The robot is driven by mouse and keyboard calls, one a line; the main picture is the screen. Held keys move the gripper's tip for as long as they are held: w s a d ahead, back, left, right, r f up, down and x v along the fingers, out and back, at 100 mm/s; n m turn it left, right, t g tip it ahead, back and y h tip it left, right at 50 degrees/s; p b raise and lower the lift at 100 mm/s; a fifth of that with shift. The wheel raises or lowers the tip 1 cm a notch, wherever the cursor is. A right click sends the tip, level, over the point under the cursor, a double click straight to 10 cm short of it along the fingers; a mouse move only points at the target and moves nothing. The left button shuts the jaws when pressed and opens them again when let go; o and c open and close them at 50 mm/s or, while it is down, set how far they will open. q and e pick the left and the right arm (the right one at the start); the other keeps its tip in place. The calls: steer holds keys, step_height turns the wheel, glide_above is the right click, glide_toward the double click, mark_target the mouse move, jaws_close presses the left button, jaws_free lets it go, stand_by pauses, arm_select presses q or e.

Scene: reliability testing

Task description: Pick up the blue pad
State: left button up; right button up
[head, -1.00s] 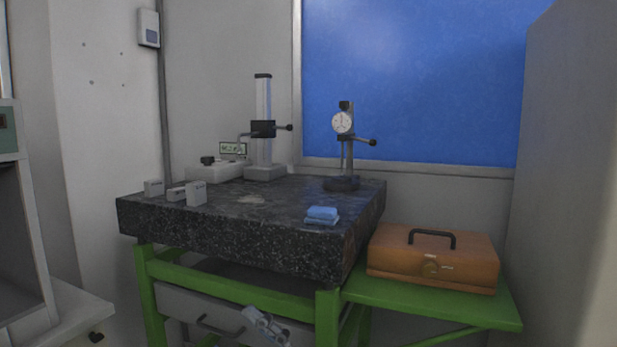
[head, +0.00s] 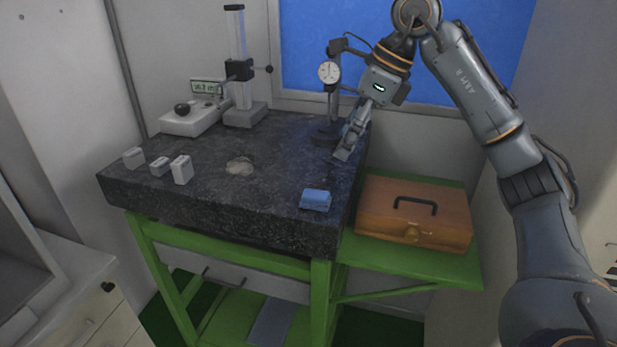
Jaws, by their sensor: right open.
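The blue pad (head: 315,199) lies on the dark granite slab (head: 215,205), near its front right corner. It is a small block with a lighter blue top. My right gripper (head: 343,155) hangs over the right part of the slab, behind and a little to the right of the pad, with its fingers pointing down. It is open and empty and apart from the pad. My left gripper is not in view.
A dial gauge stand (head: 331,100) stands close behind my right gripper. A tall height gauge (head: 240,80) and a white instrument (head: 188,119) stand at the back left. Small grey blocks (head: 181,169) sit at left. A brown case (head: 414,211) rests on the green side shelf.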

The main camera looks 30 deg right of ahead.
glide_above(317, 194)
steer(key=s+d, duration=0.1)
steer(key=d, duration=0.1)
steer(key=f, duration=0.7)
steer(key=shift+s+a+f, duration=0.1)
steer(key=shift+s+f, duration=0.1)
steer(key=shift+f, duration=0.15)
steer(key=shift+p+x, duration=1.1)
steer(key=shift+x, duration=1.55)
steer(key=shift+s+a, duration=0.1)
steer(key=c, duration=1.1)
